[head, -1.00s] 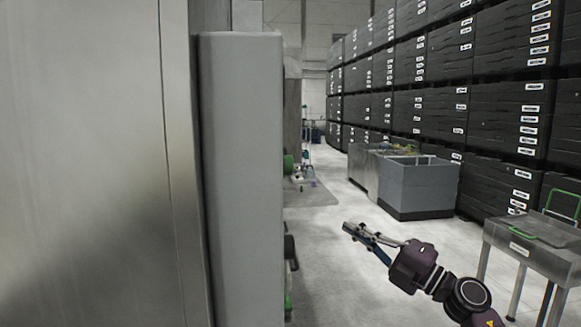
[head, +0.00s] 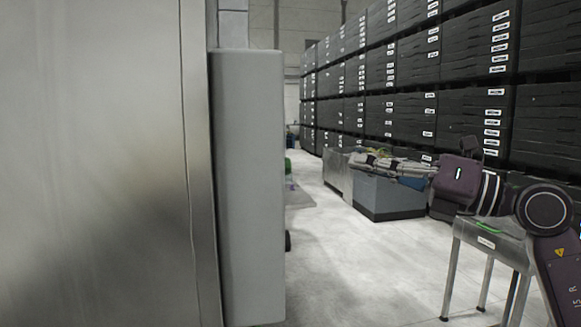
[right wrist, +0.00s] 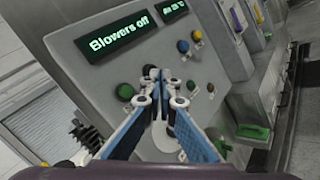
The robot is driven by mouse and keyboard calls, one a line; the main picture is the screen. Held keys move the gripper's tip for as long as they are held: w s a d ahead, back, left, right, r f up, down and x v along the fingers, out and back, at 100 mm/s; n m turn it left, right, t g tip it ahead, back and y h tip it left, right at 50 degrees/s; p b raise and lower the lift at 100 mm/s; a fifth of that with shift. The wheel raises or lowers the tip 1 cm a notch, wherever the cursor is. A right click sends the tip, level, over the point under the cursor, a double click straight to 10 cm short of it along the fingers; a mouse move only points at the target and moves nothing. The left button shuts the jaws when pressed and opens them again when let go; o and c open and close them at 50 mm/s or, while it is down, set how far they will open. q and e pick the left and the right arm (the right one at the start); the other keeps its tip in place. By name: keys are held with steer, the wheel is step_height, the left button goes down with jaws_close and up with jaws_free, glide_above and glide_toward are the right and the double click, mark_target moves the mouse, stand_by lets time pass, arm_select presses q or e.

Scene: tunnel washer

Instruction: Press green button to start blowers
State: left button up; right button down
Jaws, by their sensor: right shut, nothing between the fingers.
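A tilted grey control panel (right wrist: 75,45) fills much of the right wrist view. Its display (right wrist: 118,36) reads "Blowers off" in green letters. A round green button (right wrist: 125,92) sits below the display, just left of my right fingertips. My right gripper (right wrist: 158,74) is shut and empty, pointing at the panel; I cannot tell whether the tips touch it. The fingers hide part of the panel behind them. My left gripper is not in view.
A blue button (right wrist: 183,46) and other small knobs sit right of the fingertips. In the head view a large metal wall (head: 100,160) and a grey cabinet (head: 248,180) block the left. A grey bin (head: 385,203) and a cart (head: 490,250) stand right. The floor between is clear.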

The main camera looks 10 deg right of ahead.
mark_target(287, 166)
steer(key=a+p, duration=0.2)
steer(key=a, duration=0.7)
steer(key=shift+s, duration=0.25)
steer(key=shift+a+p, duration=0.1)
steer(key=shift+p, duration=0.25)
stand_by(1.0)
steer(key=shift+a, duration=0.3)
steer(key=shift+a+p, duration=0.35)
steer(key=shift+a, duration=0.2)
stand_by(0.7)
stand_by(0.4)
steer(key=shift+d+b, duration=0.35)
steer(key=shift+d, duration=0.6)
steer(key=shift+d, duration=0.1)
